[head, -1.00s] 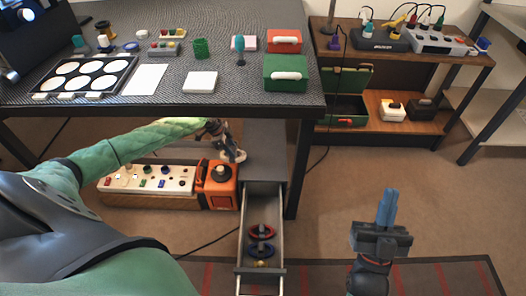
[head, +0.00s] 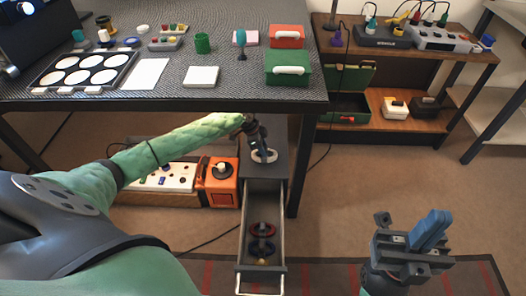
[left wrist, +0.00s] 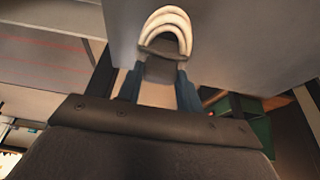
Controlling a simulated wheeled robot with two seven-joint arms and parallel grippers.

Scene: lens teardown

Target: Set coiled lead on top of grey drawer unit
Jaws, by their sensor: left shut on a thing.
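The coiled lead (head: 264,156) is a whitish loop with a dark band. My left gripper (head: 259,145) is shut on it over the top of the grey drawer unit (head: 284,160), under the table. In the left wrist view the pale loops of the lead (left wrist: 168,18) show beyond the two blue fingers (left wrist: 160,88), with the grey top (left wrist: 238,45) behind. I cannot tell whether the lead touches that top. The unit's drawer (head: 280,220) is pulled out, with red and dark coils (head: 262,229) inside. My right gripper (head: 430,230) is empty, its blue fingers together, at the lower right.
An orange device (head: 224,185) and a white control panel (head: 172,178) stand left of the drawer unit. The table (head: 180,101) and its dark leg (head: 302,165) are close above and to the right. A wooden shelf (head: 440,135) stands at the right, with open floor before it.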

